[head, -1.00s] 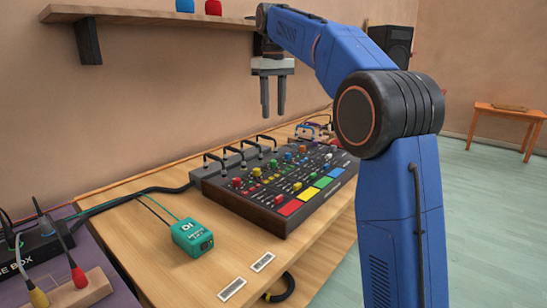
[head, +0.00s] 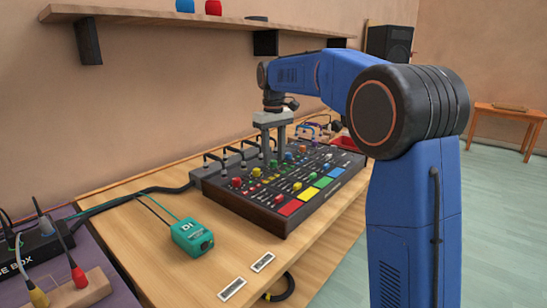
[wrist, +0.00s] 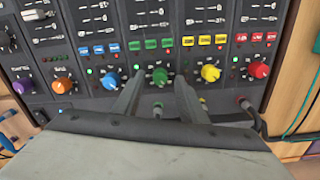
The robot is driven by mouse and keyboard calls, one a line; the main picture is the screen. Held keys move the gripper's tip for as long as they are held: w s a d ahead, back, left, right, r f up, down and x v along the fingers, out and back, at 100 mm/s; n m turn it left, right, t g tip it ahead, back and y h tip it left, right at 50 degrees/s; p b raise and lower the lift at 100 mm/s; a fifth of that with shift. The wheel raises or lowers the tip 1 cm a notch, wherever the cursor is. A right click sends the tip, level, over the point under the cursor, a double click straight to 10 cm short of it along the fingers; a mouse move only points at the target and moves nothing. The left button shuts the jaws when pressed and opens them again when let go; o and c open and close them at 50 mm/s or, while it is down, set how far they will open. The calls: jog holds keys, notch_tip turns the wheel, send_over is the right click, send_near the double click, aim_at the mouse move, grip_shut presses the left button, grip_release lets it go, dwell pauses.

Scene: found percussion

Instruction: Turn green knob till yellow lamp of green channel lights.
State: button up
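The mixer (head: 232,197) is a black console with coloured knobs, on the wooden bench. The green knob (wrist: 159,75) sits in the middle of the knob row in the wrist view, below green buttons. My gripper (wrist: 160,80) is open, with one finger on each side of the green knob and visible gaps to it. In the head view my gripper (head: 274,150) points down over the mixer. A small green lamp (wrist: 137,68) glows left of the green knob; no lit yellow lamp can be made out there.
The blue knob (wrist: 112,81) and yellow knob (wrist: 210,73) flank the green one closely. Cable plugs stand along the mixer's back edge. A teal DI box (head: 192,237) stands on the bench front left; a shelf (head: 150,17) hangs above.

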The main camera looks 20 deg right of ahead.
jog(key=shift+f, duration=0.5)
grip_shut()
jog(key=shift+m, duration=2.9)
grip_release()
